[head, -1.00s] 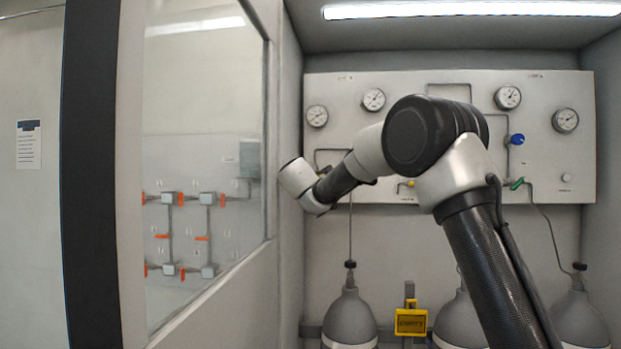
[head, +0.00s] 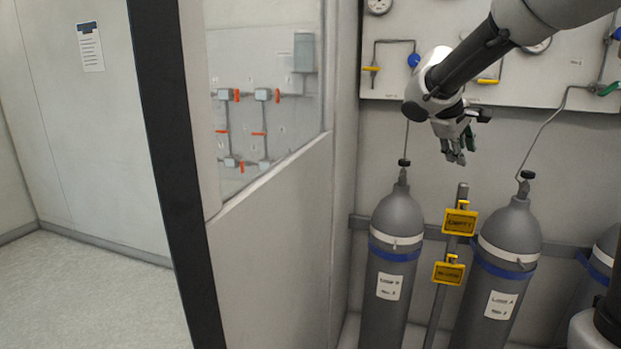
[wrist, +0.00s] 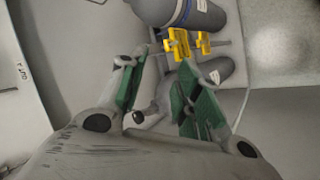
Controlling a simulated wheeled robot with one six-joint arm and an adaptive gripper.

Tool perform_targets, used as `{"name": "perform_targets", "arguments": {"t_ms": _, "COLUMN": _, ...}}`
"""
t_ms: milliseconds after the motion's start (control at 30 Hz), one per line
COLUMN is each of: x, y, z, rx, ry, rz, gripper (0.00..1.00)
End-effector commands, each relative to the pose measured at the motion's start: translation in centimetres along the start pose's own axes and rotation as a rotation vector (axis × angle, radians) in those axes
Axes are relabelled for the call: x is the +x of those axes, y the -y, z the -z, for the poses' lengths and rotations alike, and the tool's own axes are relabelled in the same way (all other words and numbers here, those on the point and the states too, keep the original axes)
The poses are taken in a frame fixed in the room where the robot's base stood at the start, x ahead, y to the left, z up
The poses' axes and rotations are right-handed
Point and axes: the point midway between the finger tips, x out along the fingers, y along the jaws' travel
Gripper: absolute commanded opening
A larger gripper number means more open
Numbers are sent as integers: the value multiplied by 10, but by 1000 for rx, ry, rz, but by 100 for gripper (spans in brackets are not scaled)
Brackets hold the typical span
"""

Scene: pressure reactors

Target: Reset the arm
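My gripper (head: 457,148) hangs from my arm in front of the gas panel in the head view, pointing down above the gap between two grey cylinders. In the wrist view its two green-padded fingers (wrist: 158,98) are spread apart with nothing between them. My dark arm link comes in from the upper right of the head view. The gripper looks clear of the cylinders and the panel.
Behind stands a panel (head: 400,82) with gauges and valves. Below are a left cylinder (head: 390,279), a right cylinder (head: 499,289) and yellow signs (head: 459,222) between them. A dark-edged wall with a window (head: 266,60) stands left; open floor (head: 90,300) lies beyond it.

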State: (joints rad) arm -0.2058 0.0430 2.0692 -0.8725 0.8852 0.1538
Motion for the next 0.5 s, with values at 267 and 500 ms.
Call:
{"name": "perform_targets", "arguments": {"t_ms": 267, "x": -43, "y": 130, "z": -186, "rx": 362, "ry": 76, "rz": 465, "gripper": 33}}
{"name": "perform_targets", "arguments": {"t_ms": 500, "x": -78, "y": 188, "z": -252, "rx": 609, "ry": -17, "rz": 610, "gripper": 33}}
